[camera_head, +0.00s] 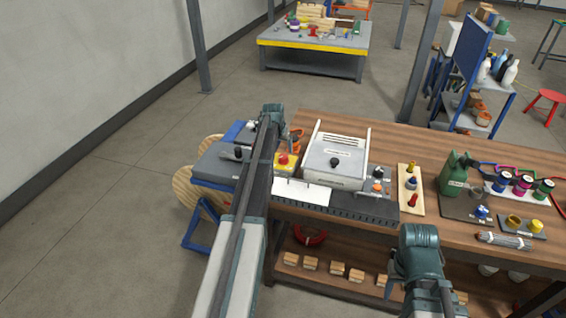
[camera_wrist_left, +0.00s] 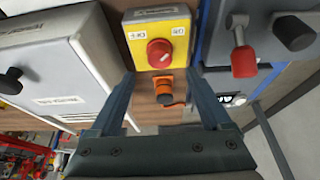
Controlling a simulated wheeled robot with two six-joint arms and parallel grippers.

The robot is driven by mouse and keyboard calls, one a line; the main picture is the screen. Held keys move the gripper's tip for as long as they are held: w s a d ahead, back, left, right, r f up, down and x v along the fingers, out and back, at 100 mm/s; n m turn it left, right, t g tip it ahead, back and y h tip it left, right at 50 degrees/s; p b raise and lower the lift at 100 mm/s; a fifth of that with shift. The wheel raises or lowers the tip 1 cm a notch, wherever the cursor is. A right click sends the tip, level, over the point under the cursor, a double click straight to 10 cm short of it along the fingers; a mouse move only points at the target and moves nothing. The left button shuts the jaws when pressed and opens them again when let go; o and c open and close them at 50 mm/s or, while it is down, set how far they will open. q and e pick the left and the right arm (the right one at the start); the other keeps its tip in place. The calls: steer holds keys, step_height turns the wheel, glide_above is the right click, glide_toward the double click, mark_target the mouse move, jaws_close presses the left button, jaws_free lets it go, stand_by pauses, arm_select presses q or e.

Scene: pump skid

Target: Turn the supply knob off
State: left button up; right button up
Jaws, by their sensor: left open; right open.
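The supply knob looks to be the red knob (camera_wrist_left: 159,52) on a yellow box (camera_wrist_left: 145,27) with two small white labels. Which label the knob points at is too small to tell. In the head view the red knob (camera_head: 283,159) and yellow box (camera_head: 289,169) sit at the bench's left end, beside my left arm. My left gripper (camera_wrist_left: 164,78) is open and empty, its fingers either side of an orange fitting below the knob in the wrist view, apart from the knob. My right gripper (camera_head: 390,284) is over the bench's front edge, its fingers small and partly hidden.
A white cabinet (camera_head: 337,159) with a black knob stands right of the yellow box. An orange fitting with a black end (camera_wrist_left: 165,88) is close to the box. A red-handled lever (camera_wrist_left: 243,60) is on the other side. A green can (camera_head: 454,176) stands farther right.

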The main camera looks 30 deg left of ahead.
mark_target(283, 157)
arm_select(q)
steer(key=b+x, duration=0.5)
steer(key=x, duration=0.1)
steer(key=shift+w+f, duration=0.2)
steer(key=shift+f, duration=0.1)
jaws_close()
